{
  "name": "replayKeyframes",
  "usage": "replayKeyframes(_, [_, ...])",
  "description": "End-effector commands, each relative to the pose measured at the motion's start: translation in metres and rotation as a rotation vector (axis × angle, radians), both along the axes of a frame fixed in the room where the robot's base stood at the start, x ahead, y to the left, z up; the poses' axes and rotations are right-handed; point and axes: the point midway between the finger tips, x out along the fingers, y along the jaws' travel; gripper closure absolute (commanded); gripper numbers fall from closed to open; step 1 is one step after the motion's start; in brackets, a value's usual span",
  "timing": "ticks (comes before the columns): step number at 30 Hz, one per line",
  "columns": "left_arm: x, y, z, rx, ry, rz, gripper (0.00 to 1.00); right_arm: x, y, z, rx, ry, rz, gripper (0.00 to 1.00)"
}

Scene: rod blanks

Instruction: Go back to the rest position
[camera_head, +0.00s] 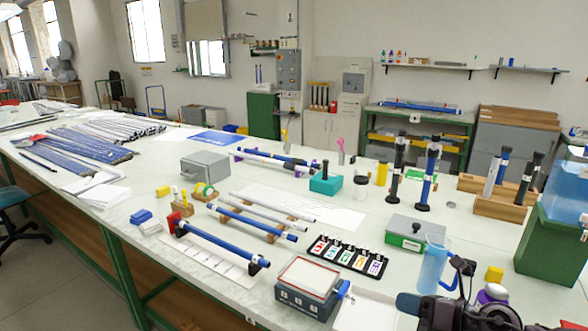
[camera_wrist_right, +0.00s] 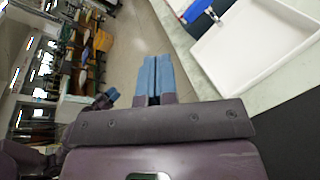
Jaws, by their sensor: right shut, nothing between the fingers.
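My right gripper (camera_head: 402,302) comes in at the bottom right of the head view, dark with blue fingertips pointing left. In the right wrist view its two blue fingers (camera_wrist_right: 158,75) lie side by side, shut, with nothing between them. They show against the floor, beside the edge of the table. My left gripper is not in view. Blue rods (camera_head: 250,222) and pale rods (camera_head: 272,212) lie on wooden supports on the table, well away from my gripper. Another blue rod (camera_head: 220,245) lies in dark holders nearer the front.
The white tray (camera_head: 365,312) lies by the table's front edge, close to my right gripper in the picture; it also shows in the wrist view (camera_wrist_right: 255,45). A green bin (camera_head: 550,250) stands at right.

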Motion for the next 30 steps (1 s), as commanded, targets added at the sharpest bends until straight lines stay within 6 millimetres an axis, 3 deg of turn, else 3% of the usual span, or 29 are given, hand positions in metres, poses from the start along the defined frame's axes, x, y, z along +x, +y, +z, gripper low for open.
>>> replayKeyframes(3, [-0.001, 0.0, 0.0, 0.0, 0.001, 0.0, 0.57, 0.004, 0.006, 0.014, 0.306, 0.116, -0.139, 1.0])
replayKeyframes(7, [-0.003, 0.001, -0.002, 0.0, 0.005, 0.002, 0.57, 0.004, 0.002, 0.017, 0.64, 0.276, -0.302, 1.0])
replayKeyframes(11, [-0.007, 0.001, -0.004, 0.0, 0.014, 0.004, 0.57, -0.004, -0.01, 0.001, 0.966, 0.465, -0.478, 1.0])
replayKeyframes(14, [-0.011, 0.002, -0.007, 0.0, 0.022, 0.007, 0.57, -0.016, -0.021, -0.023, 1.213, 0.626, -0.625, 1.0])
replayKeyframes(17, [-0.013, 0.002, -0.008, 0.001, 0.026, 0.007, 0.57, -0.037, -0.031, -0.056, 1.453, 0.796, -0.782, 1.0])
replayKeyframes(24, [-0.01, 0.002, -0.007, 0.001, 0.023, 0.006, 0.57, -0.12, -0.041, -0.139, 1.928, 1.13, -1.123, 1.0])
replayKeyframes(30, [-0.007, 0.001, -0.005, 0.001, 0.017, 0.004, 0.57, -0.187, -0.044, -0.182, 2.116, 1.185, -1.291, 1.0])
